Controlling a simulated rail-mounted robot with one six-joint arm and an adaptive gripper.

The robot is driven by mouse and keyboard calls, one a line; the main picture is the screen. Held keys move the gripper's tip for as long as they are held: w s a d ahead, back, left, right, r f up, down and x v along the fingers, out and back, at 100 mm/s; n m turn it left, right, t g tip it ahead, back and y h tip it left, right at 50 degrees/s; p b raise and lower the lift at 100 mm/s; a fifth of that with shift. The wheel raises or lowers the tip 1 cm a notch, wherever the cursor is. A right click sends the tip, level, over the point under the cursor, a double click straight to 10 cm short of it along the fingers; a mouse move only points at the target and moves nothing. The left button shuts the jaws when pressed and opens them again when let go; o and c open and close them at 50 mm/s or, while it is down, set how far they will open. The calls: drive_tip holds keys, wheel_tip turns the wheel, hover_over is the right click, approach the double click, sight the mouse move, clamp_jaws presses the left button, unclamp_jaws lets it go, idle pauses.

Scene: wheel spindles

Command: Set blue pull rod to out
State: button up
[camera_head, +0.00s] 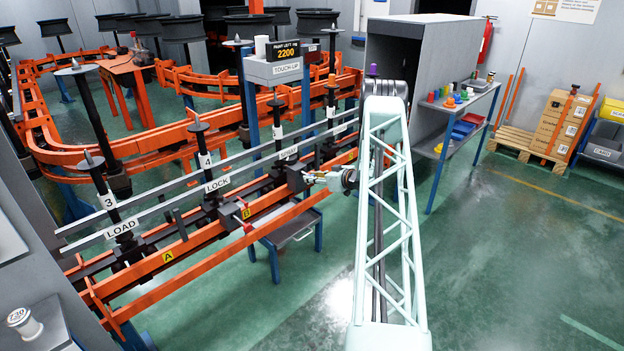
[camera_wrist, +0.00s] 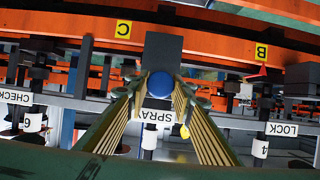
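The blue round knob of the pull rod (camera_wrist: 160,85) shows end-on in the middle of the wrist view, in front of a dark block at the SPRAY sign (camera_wrist: 157,116). My gripper (camera_wrist: 160,90) has its two ribbed fingers apart, one on each side of the knob, with narrow gaps showing. I cannot tell whether the knob is between the fingertips or just beyond them. In the head view my gripper (camera_head: 316,178) is at the rail's dark blocks, right of the yellow B tag; the knob cannot be made out there.
The orange rail (camera_head: 190,245) and grey sign bar (camera_head: 150,205) run close by. Spindles stand along the line, including one by the LOCK sign (camera_head: 217,184). The wrist view is upside down and shows tags C (camera_wrist: 123,29) and B (camera_wrist: 261,51). Open green floor lies right.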

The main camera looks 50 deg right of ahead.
drive_tip(key=shift+s, duration=0.1)
drive_tip(key=c, duration=0.5)
drive_tip(key=s, duration=0.3)
drive_tip(key=shift+a+f, duration=0.1)
drive_tip(key=shift+a, duration=0.25)
drive_tip(key=shift+c, duration=0.2)
drive_tip(key=shift+s, duration=0.1)
drive_tip(key=o, duration=1.1)
drive_tip(key=shift+s+d, duration=0.1)
drive_tip(key=shift+c, duration=0.2)
drive_tip(key=v, duration=1.2)
